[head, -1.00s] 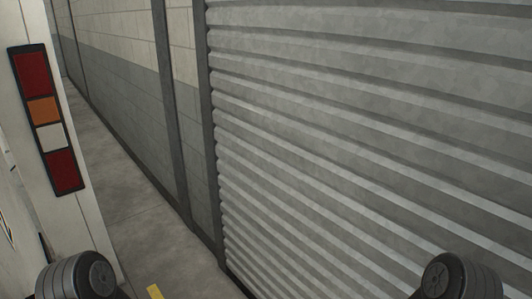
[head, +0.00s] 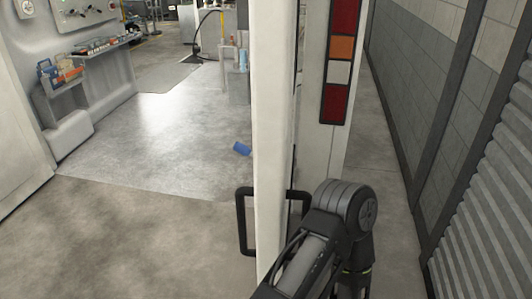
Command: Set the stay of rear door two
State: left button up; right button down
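A white upright door edge (head: 270,130) stands in the middle of the head view, seen nearly edge-on. A black bar handle (head: 241,225) stands out on its left side, and a black piece shows on its right side too. Whether this is rear door two cannot be told. A white post beside it carries a red, orange and white lamp strip (head: 340,62). No stay can be made out. One of my arms shows at lower right, partly in front of the door; its gripper is out of sight. My other gripper is not in view.
A grey floor (head: 130,215) lies open to the left, with a small blue cylinder (head: 242,148) on it. A side shelf (head: 88,75) holds several small items. A block wall (head: 450,70) and a ribbed shutter (head: 495,210) bound a narrow floor strip at right.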

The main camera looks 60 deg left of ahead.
aim_at(238, 147)
jog(key=k+j+z, duration=0.15)
jog(key=z, duration=0.25)
jog(key=k+z, duration=0.2)
jog(key=z, duration=0.25)
jog(key=k+z, duration=0.2)
jog(key=z, duration=0.2)
jog(key=k+j+u, duration=0.3)
jog(key=k+u, duration=0.15)
jog(key=k, duration=0.15)
jog(key=u, duration=0.45)
jog(key=k+j+u, duration=0.1)
jog(key=u, duration=0.35)
jog(key=j+u, duration=0.15)
jog(key=u, duration=0.25)
jog(key=j+u, duration=0.15)
jog(key=u, duration=0.3)
jog(key=k, duration=0.05)
